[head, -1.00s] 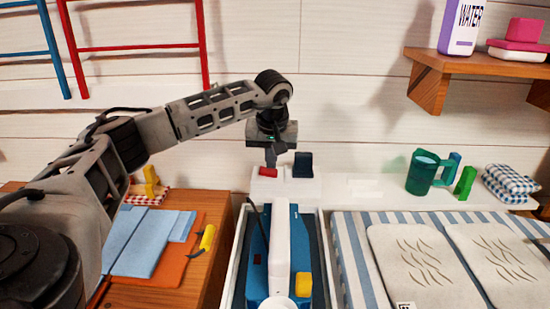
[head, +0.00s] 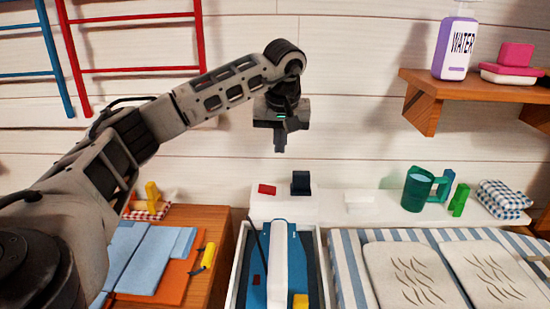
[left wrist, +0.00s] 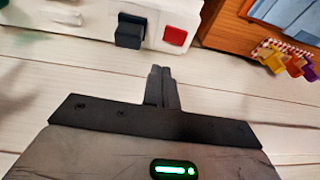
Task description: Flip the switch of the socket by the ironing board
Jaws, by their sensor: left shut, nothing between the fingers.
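The white socket box (head: 285,208) stands behind the iron and next to the striped ironing board (head: 348,270). It carries a red switch (head: 267,189) and a black plug (head: 300,183). In the left wrist view the red switch (left wrist: 174,37) sits beside the plug (left wrist: 130,30). I cannot tell which way the switch is tipped. My left gripper (head: 279,148) is shut and empty, above the socket and apart from it. Its closed fingertips also show in the left wrist view (left wrist: 160,72). My right gripper is not in view.
A blue and white iron (head: 281,262) lies in a white-rimmed tray in front of the socket. A wooden cabinet (head: 218,225) with folded cloths is at left. A green mug (head: 418,190) stands on the right ledge, below a shelf (head: 475,88) holding a water bottle.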

